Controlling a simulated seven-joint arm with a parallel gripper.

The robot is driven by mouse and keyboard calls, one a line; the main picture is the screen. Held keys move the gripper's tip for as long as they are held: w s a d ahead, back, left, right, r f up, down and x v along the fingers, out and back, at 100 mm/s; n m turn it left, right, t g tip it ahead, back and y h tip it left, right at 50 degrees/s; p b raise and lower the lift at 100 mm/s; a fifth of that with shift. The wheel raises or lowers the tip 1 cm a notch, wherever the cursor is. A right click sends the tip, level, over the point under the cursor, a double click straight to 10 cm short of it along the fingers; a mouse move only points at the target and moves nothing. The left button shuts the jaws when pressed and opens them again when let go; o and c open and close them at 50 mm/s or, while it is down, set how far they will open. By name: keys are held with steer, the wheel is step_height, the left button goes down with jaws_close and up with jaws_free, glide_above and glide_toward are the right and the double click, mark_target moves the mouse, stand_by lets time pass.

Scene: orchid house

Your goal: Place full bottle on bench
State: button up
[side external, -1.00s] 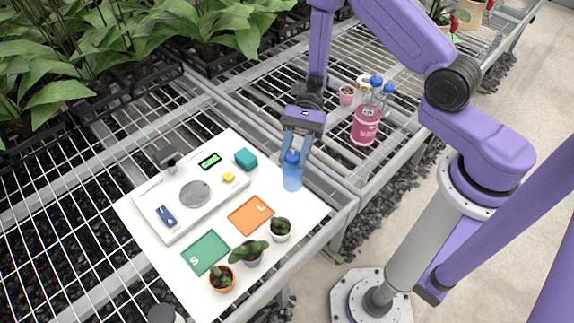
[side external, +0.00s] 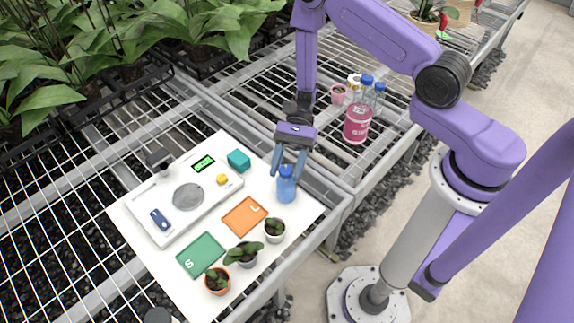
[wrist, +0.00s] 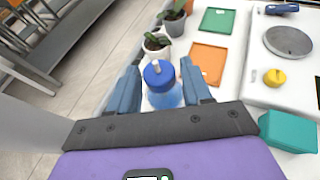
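A clear bottle of blue liquid with a blue cap (side external: 286,188) stands upright on the white board (side external: 222,290) at its right corner, beside the orange "L" card (side external: 245,216). My gripper (side external: 286,174) points down over it, with one finger on each side of the bottle's upper part. In the wrist view, the blue cap (wrist: 159,74) is between the fingers of my gripper (wrist: 160,82), with gaps on both sides. The fingers are spread open. The bottle's base is hidden in the wrist view.
Potted plants (side external: 246,254) line the board's front edge. A scale (side external: 185,200) and teal block (side external: 238,160) lie left of the bottle. A pink jug (side external: 357,124) and blue-capped clear bottles (side external: 378,97) stand on the wire bench behind.

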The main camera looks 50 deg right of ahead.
steer(key=shift+o, duration=0.2)
steer(key=shift+w+d+r, duration=0.1)
steer(key=shift+r, duration=0.05)
steer(key=v, duration=1.2)
steer(key=s+r+n+t+h, duration=0.3)
steer(key=s+r+n+h, duration=0.3)
steer(key=s+n, duration=0.5)
steer(key=s+r+n+t+h, duration=0.3)
steer(key=s+r+n+h, duration=0.2)
steer(key=s+r+n, duration=0.5)
steer(key=shift+s+r+n+h, duration=0.4)
steer(key=shift+s+n, duration=0.5)
steer(key=shift+n, duration=1.2)
steer(key=shift+d, duration=0.15)
